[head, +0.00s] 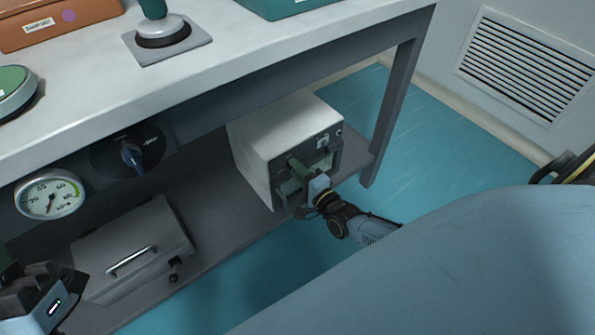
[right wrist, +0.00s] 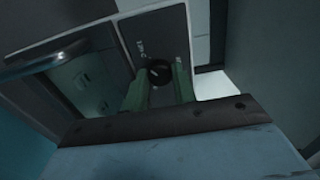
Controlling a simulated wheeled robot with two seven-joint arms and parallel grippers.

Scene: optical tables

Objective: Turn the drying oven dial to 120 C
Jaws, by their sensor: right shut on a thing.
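The drying oven (head: 255,135) is a white box with a dark front on the lower shelf. Its dial (right wrist: 158,71) is a round black knob with a light pointer mark, on a dark panel with small white print too blurred to read surely. My right gripper (head: 299,172) is at the oven front and hides the dial in the head view. In the right wrist view its green fingers (right wrist: 160,88) stand on either side of the dial, shut on it. My left gripper (head: 38,298) is at the lower left corner, away from the oven; its fingers are not clear.
A grey case (head: 135,245) with a handle sits left of the oven on the lower shelf (head: 235,222). A pressure gauge (head: 50,195) and a dark blue rotary knob (head: 132,155) are under the tabletop (head: 90,90). A table leg (head: 390,115) stands right of the oven.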

